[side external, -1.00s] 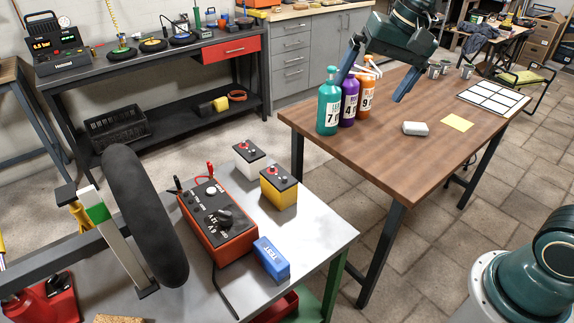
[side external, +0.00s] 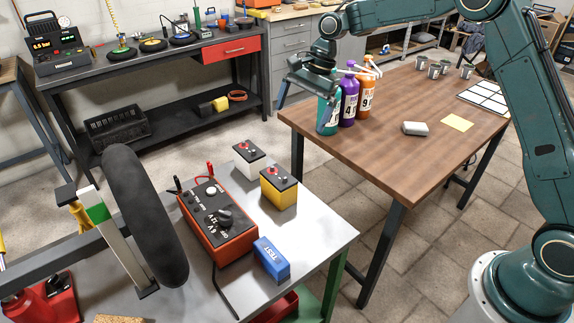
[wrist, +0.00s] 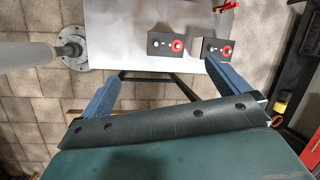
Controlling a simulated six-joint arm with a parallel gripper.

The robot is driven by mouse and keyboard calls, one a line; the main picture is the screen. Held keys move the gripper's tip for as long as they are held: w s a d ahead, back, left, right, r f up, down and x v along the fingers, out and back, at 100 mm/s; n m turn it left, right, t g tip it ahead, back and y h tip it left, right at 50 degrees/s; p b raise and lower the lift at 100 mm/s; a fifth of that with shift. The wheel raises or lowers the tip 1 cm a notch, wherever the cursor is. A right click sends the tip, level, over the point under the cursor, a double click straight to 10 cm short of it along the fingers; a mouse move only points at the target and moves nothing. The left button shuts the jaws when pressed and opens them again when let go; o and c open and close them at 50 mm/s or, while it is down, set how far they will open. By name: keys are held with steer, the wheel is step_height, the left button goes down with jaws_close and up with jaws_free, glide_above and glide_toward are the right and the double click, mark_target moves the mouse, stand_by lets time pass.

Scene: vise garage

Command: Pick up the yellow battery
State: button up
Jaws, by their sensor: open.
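The yellow battery (side external: 279,187) stands upright on the grey metal table, with a dark top and a red terminal cap. A white battery (side external: 249,160) stands just behind it to the left. My gripper (side external: 308,100) is open and empty, high above and behind the batteries. Its two blue fingers (wrist: 161,88) are spread wide in the wrist view.
A red charger (side external: 216,228) sits left of the yellow battery, with a blue TEST box (side external: 271,260) in front. A black tyre (side external: 144,215) stands further left. Teal, purple (side external: 348,98) and orange bottles stand on the wooden table (side external: 370,160), close to my gripper.

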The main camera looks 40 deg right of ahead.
mark_target(280, 175)
steer(key=w+f+m+g+y, duration=0.1)
steer(key=w+f+m, duration=0.2)
steer(key=f, duration=0.9)
steer(key=shift+w+d+m, duration=0.2)
steer(key=shift+w+m, duration=0.2)
steer(key=shift+w, duration=0.3)
steer(key=shift+f, duration=0.15)
steer(key=shift+x, duration=4.2)
steer(key=shift+x, duration=2.6)
